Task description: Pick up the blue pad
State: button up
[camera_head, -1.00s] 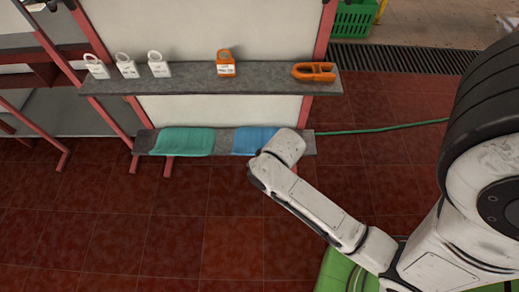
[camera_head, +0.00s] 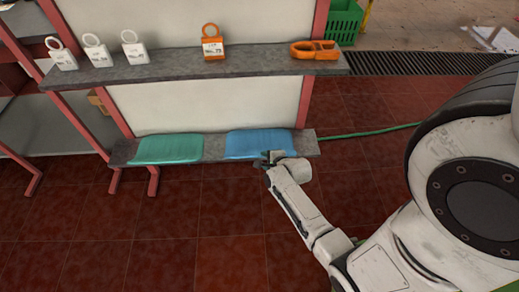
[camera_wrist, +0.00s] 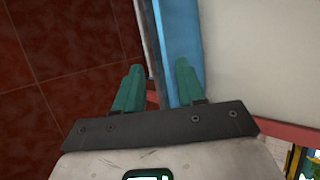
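The blue pad (camera_head: 258,143) lies on the right part of the low grey shelf (camera_head: 212,147), its front edge hanging a little over. My gripper (camera_head: 268,159) is at the pad's front right edge in the head view, its fingers hard to make out. In the wrist view my gripper (camera_wrist: 157,70) is open, its two green fingers apart. The blue pad (camera_wrist: 180,40) and a grey shelf edge run up between and beyond the fingers. I cannot tell whether either finger touches the pad.
A green pad (camera_head: 168,149) lies left on the same shelf. The upper shelf (camera_head: 170,71) holds several white tags with rings, an orange tag (camera_head: 212,45) and an orange clip-like piece (camera_head: 314,51). A green hose (camera_head: 370,132) runs right. Open red tiles lie in front.

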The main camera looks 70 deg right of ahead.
aim_at(259, 155)
jog(key=b+x, duration=0.1)
jog(key=x, duration=0.2)
jog(key=b+x, duration=0.2)
jog(key=x, duration=0.2)
jog(key=shift+w+d, duration=0.2)
jog(key=shift+d, duration=0.2)
jog(key=shift+r, duration=0.1)
jog(key=shift+c, duration=0.4)
grip_shut()
